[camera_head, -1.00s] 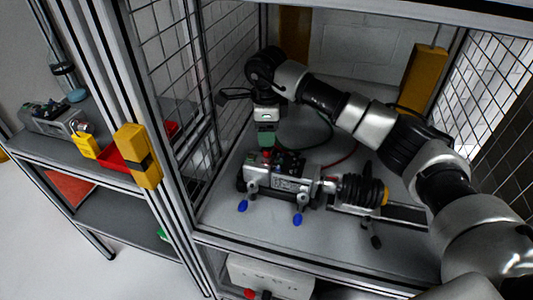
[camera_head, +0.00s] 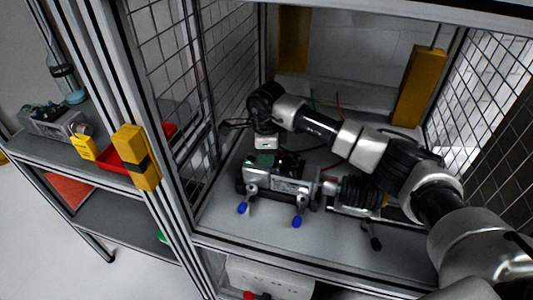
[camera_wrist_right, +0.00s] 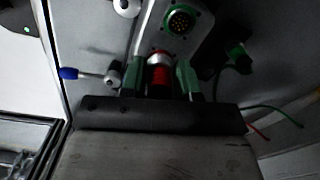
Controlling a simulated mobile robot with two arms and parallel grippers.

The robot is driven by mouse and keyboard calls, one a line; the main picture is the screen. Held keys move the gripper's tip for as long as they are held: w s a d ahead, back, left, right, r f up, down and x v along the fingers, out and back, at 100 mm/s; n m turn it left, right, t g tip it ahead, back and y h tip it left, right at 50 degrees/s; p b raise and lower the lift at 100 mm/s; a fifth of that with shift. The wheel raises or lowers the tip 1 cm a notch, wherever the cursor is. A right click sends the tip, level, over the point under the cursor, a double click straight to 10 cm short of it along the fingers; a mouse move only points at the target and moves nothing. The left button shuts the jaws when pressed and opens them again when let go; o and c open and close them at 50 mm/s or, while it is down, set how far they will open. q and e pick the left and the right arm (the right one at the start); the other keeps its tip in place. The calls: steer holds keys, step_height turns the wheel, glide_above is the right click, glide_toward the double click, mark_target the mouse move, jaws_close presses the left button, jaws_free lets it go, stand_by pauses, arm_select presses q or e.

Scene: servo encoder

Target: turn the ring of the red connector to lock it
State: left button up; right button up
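The red connector (camera_wrist_right: 159,75) stands between the two green fingers of my right gripper (camera_wrist_right: 159,77) in the right wrist view. Narrow gaps show between the fingers and the connector, so the gripper looks open around it. In the head view, my right gripper (camera_head: 264,160) points down at the left end of the grey servo unit (camera_head: 285,183), and the red connector is hidden there. A round multi-pin socket (camera_wrist_right: 181,20) shows beyond the connector in the right wrist view. My left gripper is not in view.
A green connector (camera_wrist_right: 237,56) with cables is to the right in the wrist view. Blue-tipped handles (camera_head: 242,207) stick out at the unit's front. A black bellows coupling (camera_head: 360,190) is at its right. Wire mesh walls (camera_head: 180,75) enclose the cell.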

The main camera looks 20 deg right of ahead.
steer(key=c, duration=0.3)
steer(key=shift+c, duration=0.2)
steer(key=shift+m, duration=0.8)
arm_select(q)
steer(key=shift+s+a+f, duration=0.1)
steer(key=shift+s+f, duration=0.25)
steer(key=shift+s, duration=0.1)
arm_select(e)
steer(key=o, duration=0.9)
steer(key=shift+o, duration=0.2)
step_height(320, 180, up, 10)
steer(key=shift+f+p, duration=0.2)
steer(key=shift+p, duration=0.15)
steer(key=shift+r, duration=0.65)
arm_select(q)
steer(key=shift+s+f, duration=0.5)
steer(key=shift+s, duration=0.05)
